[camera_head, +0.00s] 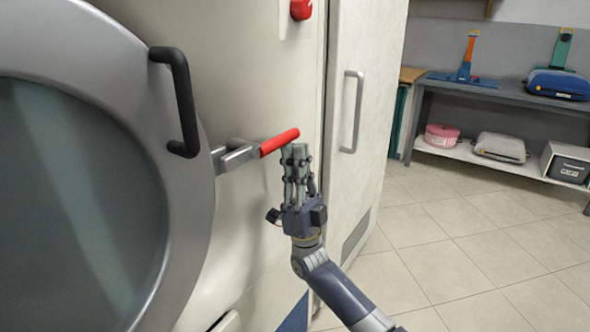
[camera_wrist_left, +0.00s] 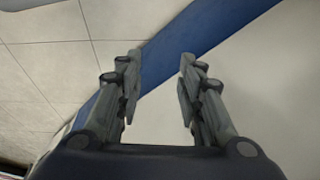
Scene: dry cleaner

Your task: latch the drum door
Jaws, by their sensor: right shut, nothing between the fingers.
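The round drum door (camera_head: 185,120) with its grey rim and dark glass fills the left of the head view. A black bar handle (camera_head: 180,95) is on its rim. A metal latch (camera_head: 235,156) with a red lever grip (camera_head: 280,142) sits at the door's right edge, the grip pointing right and slightly up. My right gripper (camera_head: 295,150) is shut and empty, its fingertips at the underside of the red grip's right end; I cannot tell if they touch. My left gripper (camera_wrist_left: 158,75) shows only in the left wrist view, open and empty, before a white panel with a blue stripe.
A red button (camera_head: 301,9) is above the latch. A tall cabinet door with a metal handle (camera_head: 352,110) stands to the right.

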